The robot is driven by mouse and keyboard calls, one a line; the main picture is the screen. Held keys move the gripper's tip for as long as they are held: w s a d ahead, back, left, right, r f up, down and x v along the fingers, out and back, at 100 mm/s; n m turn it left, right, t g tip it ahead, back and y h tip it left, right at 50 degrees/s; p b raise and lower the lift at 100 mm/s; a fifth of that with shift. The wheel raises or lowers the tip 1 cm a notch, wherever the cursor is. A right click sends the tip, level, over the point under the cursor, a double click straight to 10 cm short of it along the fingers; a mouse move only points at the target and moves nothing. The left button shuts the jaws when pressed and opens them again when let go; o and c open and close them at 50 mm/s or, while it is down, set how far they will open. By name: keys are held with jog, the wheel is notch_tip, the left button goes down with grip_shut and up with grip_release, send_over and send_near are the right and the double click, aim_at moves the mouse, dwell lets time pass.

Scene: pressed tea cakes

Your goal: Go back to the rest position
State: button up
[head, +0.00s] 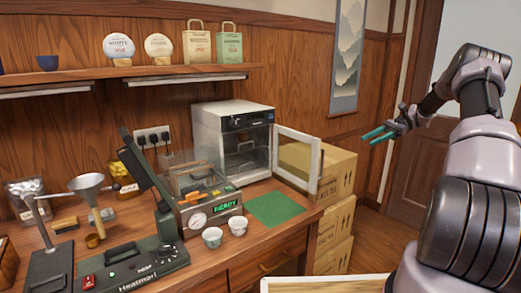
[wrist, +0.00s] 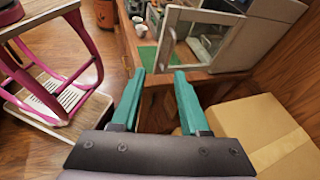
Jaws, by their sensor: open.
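My gripper (head: 377,135) is at the right of the head view, raised in the air beyond the counter's right end. Its two teal fingers are apart with nothing between them. In the wrist view the open fingers (wrist: 157,88) point toward the counter's end, the green mat and the open cabinet door. My arm fills the right side of the head view. Nothing touches the gripper.
A pink-framed stool (wrist: 75,70) stands left.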

jog(key=s+a+r+n+t+h, duration=0.2)
jog(key=s+a+r+n+h, duration=0.3)
jog(key=s+a+r+h, duration=0.75)
jog(key=s+a+r+n+t, duration=0.2)
jog(key=s+r+t, duration=0.1)
jog(key=s, duration=0.7)
jog(key=s+a+r+n+t, duration=0.2)
jog(key=s+r+t, duration=0.2)
jog(key=s, duration=0.7)
jog(key=shift+s+r+n+t+y, duration=0.3)
jog(key=shift+n+t+y, duration=0.15)
jog(key=shift+t, duration=0.25)
